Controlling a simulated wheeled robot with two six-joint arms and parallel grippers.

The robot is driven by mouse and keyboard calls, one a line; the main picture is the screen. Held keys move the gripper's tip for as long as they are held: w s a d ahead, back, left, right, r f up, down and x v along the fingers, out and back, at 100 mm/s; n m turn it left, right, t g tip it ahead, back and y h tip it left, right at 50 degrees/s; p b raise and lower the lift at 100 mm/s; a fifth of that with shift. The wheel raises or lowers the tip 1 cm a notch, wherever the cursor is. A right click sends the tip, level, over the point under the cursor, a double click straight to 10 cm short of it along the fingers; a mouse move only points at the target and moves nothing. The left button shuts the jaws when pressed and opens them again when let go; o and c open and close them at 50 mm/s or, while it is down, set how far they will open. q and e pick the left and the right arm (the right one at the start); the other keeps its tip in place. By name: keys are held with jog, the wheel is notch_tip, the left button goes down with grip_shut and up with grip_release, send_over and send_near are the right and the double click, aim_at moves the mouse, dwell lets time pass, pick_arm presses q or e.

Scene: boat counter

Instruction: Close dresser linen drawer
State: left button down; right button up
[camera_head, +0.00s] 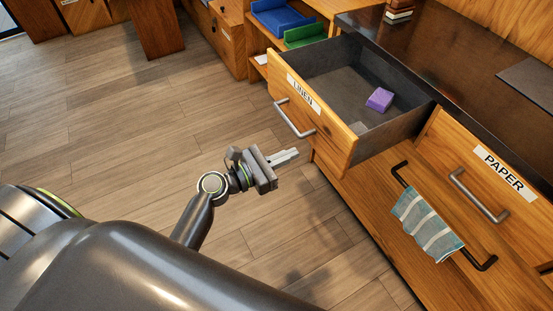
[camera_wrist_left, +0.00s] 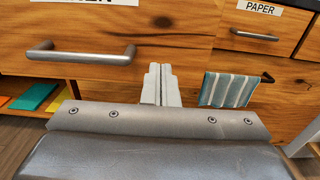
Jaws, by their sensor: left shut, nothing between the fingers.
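The linen drawer (camera_head: 335,128) of the wooden dresser is pulled well out in the head view. Its front carries a LINEN label (camera_head: 303,92) and a silver bar handle (camera_head: 293,119). A purple block (camera_head: 379,99) lies inside it. My left gripper (camera_head: 296,154) is shut and empty, just in front of and below the drawer's front, near its right lower corner. In the left wrist view the shut fingers (camera_wrist_left: 161,84) point at the dresser, right of the linen handle (camera_wrist_left: 82,54). Whether they touch the wood I cannot tell. My right gripper is not in view.
The closed PAPER drawer (camera_head: 455,160) is to the right. A striped towel (camera_head: 428,222) hangs on a black bar below it. The dark countertop (camera_head: 450,50) holds a small stack (camera_head: 399,10). Blue (camera_head: 281,18) and green (camera_head: 304,35) trays sit behind. Wooden floor on the left is open.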

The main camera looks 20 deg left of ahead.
aim_at(325, 139)
pick_arm(q)
jog(key=x, duration=0.6)
jog(key=shift+w+d, duration=0.15)
jog(key=shift+w, duration=0.05)
jog(key=shift+w+d, duration=0.45)
jog(key=shift+w, duration=0.15)
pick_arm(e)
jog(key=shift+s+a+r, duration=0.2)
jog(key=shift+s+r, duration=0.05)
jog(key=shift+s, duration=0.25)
pick_arm(q)
jog(key=shift+w, duration=0.1)
